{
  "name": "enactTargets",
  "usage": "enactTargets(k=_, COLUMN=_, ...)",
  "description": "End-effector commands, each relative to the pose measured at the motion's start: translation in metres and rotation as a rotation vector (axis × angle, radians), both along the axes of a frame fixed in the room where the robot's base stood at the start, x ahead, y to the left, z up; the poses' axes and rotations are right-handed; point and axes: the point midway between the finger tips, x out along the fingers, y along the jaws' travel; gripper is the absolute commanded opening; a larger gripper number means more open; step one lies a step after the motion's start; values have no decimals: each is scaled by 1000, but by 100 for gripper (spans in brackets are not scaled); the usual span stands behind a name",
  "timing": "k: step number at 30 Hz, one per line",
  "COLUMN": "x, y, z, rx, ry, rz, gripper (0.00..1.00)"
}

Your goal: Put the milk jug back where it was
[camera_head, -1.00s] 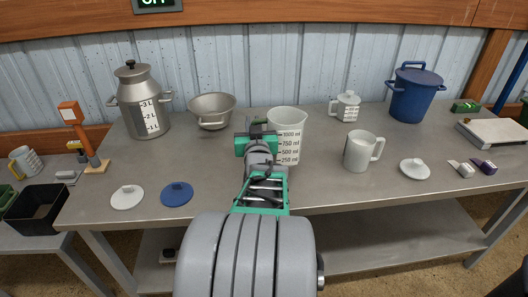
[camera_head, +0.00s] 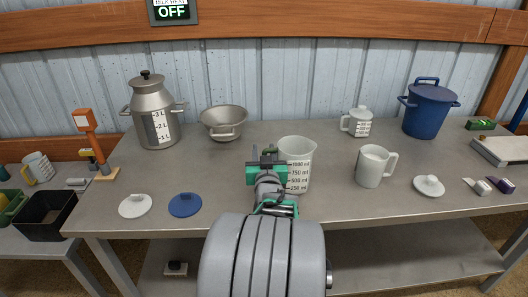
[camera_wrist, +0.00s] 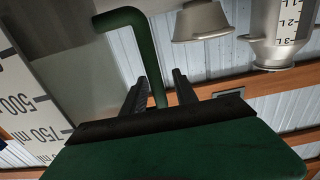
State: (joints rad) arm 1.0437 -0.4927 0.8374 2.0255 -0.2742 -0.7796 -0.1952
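The milk jug, a pale translucent measuring jug with ml marks (camera_head: 298,165), stands upright in front of my gripper near the middle of the bench. I cannot tell whether its base touches the bench. My gripper (camera_head: 266,155) is at the jug's left side. In the wrist view, the jug's marked wall (camera_wrist: 45,115) is at the left, and its dark green handle (camera_wrist: 158,75) runs between the two fingers (camera_wrist: 160,88). The fingers are close around the handle. My gripper and arm hide part of the jug's left side.
On the steel bench (camera_head: 330,215) are a metal can (camera_head: 154,105), a metal bowl (camera_head: 223,122), a white mug (camera_head: 372,165), a lidded cup (camera_head: 358,122) and a blue pot (camera_head: 430,110). White (camera_head: 135,206) and blue (camera_head: 185,205) lids lie at front left.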

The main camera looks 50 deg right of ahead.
Motion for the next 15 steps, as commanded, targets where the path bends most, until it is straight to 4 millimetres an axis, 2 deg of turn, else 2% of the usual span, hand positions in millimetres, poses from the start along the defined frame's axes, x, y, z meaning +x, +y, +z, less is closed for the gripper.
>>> enactTargets(k=8, x=0, y=0, z=1, rx=1, ry=-1, rz=0, gripper=35)
enactTargets(k=15, x=-31, y=36, z=0, rx=-4, ry=-2, rz=-3, gripper=35)
